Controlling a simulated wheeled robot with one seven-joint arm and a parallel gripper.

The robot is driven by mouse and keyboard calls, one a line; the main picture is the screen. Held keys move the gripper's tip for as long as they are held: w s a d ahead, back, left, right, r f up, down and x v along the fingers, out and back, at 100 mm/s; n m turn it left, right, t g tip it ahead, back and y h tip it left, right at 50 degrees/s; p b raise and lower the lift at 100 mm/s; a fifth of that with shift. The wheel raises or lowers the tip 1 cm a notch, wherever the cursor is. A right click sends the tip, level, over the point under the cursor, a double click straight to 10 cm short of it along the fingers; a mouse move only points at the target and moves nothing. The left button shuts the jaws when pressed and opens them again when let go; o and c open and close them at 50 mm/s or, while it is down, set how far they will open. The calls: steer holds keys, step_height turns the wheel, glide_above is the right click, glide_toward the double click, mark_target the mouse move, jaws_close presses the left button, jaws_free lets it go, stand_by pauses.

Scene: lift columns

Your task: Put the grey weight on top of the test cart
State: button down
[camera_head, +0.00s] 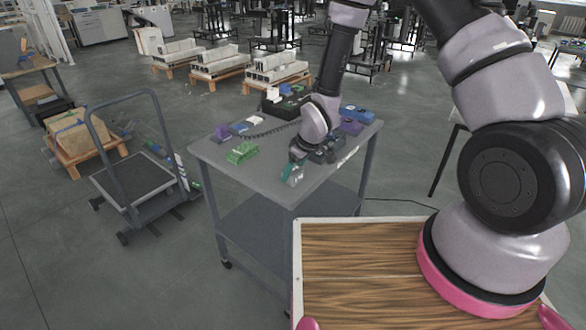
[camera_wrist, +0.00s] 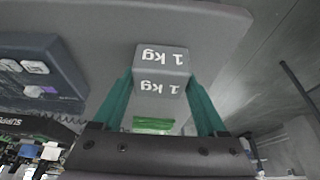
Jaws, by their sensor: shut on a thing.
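The grey weight (camera_wrist: 161,64), a block marked "1 kg" that appears upside down, is between the teal fingers of my gripper (camera_wrist: 160,92) in the wrist view. My gripper is shut on it. In the head view my gripper (camera_head: 293,173) is low at the front part of a grey wheeled cart (camera_head: 262,178), which looks like the test cart. The weight is mostly hidden there by the fingers. I cannot tell whether it touches the cart's top.
A green pack (camera_head: 242,152), a blue box (camera_head: 357,114) and several other items lie on the cart top. A dark box stands close beside my gripper (camera_wrist: 40,68). A platform trolley (camera_head: 135,185) stands on the left. A wood-topped surface (camera_head: 360,260) is in front.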

jaws_free()
steer(key=shift+f, duration=0.1)
steer(key=v, duration=1.2)
steer(key=shift+r, duration=0.2)
steer(key=s+d+r+m+t+h, duration=0.1)
steer(key=d+r+m, duration=0.3)
steer(key=d+r, duration=0.5)
steer(key=d+r+m+t+h, duration=0.1)
steer(key=d+r+m+t, duration=0.15)
steer(key=d+r, duration=0.7)
steer(key=s+d+r+m, duration=0.2)
steer(key=s+r+m, duration=0.6)
steer(key=s+r, duration=0.6)
step_height(320, 180, up, 3)
steer(key=shift+s+d+f+t, duration=0.2)
steer(key=shift+s+d+t, duration=0.15)
steer(key=shift+t, duration=0.1)
